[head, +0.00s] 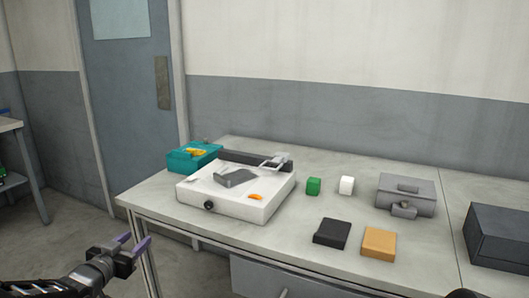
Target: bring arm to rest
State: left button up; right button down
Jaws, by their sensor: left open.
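My left gripper (131,245) shows at the lower left of the head view. Its two purple fingers are apart and nothing is between them. It hangs over the floor, to the left of the table (290,245) and apart from it. Its arm comes in from the bottom left corner. My right gripper is not in view; only a small dark piece shows at the bottom right edge.
On the table stand a white device (240,213), a teal box (190,160), a green block (313,186), a white block (346,185), a grey case (407,190), a black box (331,233), an orange box (379,242) and a dark box (498,236).

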pick_arm(q)
jog(key=s+d+f+n+g, duration=0.2)
jog(key=s+d+f, duration=0.2)
jog(key=f, duration=0.5)
jog(key=s+d+f+n+g, duration=0.1)
jog(key=s+d+f+g, duration=0.3)
jog(key=f, duration=0.4)
jog(key=s+d+f+n+g, duration=0.1)
jog(key=s+d+f+n, duration=0.15)
jog(key=d+f, duration=0.45)
jog(key=s+d+f+g+h, duration=0.1)
jog(key=s+d+f+g, duration=0.1)
jog(key=s+d+f, duration=0.35)
jog(key=s+d+f+g+h, duration=0.1)
jog(key=s+d+f+g, duration=0.15)
jog(key=s+f, duration=0.45)
jog(key=s+d+f+g, duration=0.2)
jog(key=s+d, duration=0.2)
jog(key=s, duration=0.3)
jog(key=s+d+f+g, duration=0.2)
jog(key=s+d, duration=0.2)
jog(key=s, duration=0.4)
notch_tip(320, 180, up, 15)
jog(key=m+p, duration=0.1)
jog(key=p, duration=1.3)
jog(key=shift+d+h, duration=0.25)
jog(key=shift+h, duration=0.15)
jog(key=shift+w, duration=0.1)
